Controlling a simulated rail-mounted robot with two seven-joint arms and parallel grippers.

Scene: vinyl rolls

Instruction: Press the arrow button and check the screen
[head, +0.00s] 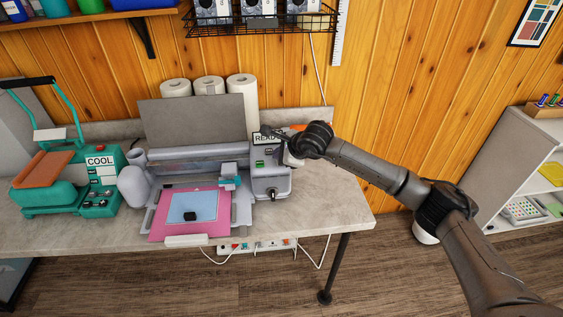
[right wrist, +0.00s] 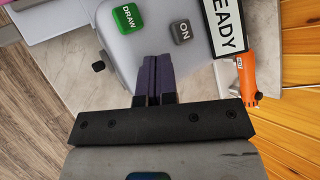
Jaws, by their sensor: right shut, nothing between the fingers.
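A grey cutting machine (head: 195,165) stands on the bench, with a control box (head: 268,178) at its right end. Its screen (head: 266,138) reads READY in the head view; in the right wrist view the READY screen (right wrist: 224,25) is cut off at the top. The wrist view also shows a green DRAW button (right wrist: 127,18) and a grey ON button (right wrist: 181,32). No arrow marking can be made out. My right gripper (right wrist: 153,62) is shut and empty, its tips close beside the box near ON; contact cannot be told. My left gripper is out of view.
A teal heat press (head: 70,175) reading COOL stands at the left. A pink mat (head: 165,222) lies at the machine's front. An orange tool (right wrist: 246,75) lies close to the screen. Paper rolls (head: 209,86) stand behind. The bench's right end (head: 335,195) is clear.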

